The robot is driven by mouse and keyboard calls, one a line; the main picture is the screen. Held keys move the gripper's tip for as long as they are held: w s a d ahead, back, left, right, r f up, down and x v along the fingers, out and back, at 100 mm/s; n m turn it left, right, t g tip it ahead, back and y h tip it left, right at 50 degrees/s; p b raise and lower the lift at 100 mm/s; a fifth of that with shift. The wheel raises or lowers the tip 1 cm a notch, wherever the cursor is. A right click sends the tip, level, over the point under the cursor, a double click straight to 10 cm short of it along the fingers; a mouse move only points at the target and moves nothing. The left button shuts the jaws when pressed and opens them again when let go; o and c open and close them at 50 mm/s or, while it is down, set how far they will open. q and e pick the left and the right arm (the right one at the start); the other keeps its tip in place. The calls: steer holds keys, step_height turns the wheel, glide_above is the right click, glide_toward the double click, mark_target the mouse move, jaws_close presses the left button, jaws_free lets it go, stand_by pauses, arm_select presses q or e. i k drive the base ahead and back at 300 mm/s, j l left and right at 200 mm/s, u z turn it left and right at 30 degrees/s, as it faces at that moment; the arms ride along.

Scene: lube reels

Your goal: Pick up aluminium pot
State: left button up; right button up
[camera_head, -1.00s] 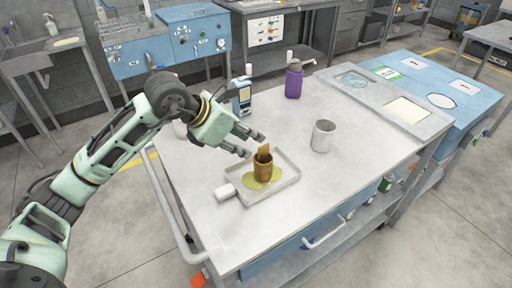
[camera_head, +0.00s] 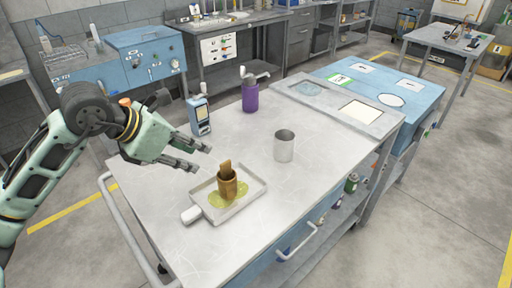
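The aluminium pot (camera_head: 284,147) is a plain grey metal cylinder, open at the top. It stands upright on the light metal worktop, right of the middle of the view. My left gripper (camera_head: 204,158) is open and empty. It hangs above the worktop to the left of the pot, clearly apart from it. My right gripper is not in view.
A purple bottle (camera_head: 250,96) and a blue-grey handheld device (camera_head: 200,116) stand behind the gripper and pot. A white cylinder-like piece (camera_head: 191,215) is at the tray's near left corner. The worktop (camera_head: 335,145) right of the pot is clear.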

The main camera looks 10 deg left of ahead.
mark_target(284, 140)
steer(key=i+l+u, duration=0.15)
steer(key=l, duration=0.35)
steer(key=i+l+u, duration=0.15)
steer(key=l, duration=0.3)
steer(key=l+u, duration=0.15)
steer(key=l, duration=0.35)
steer(key=i+l+u, duration=0.15)
steer(key=l, duration=0.4)
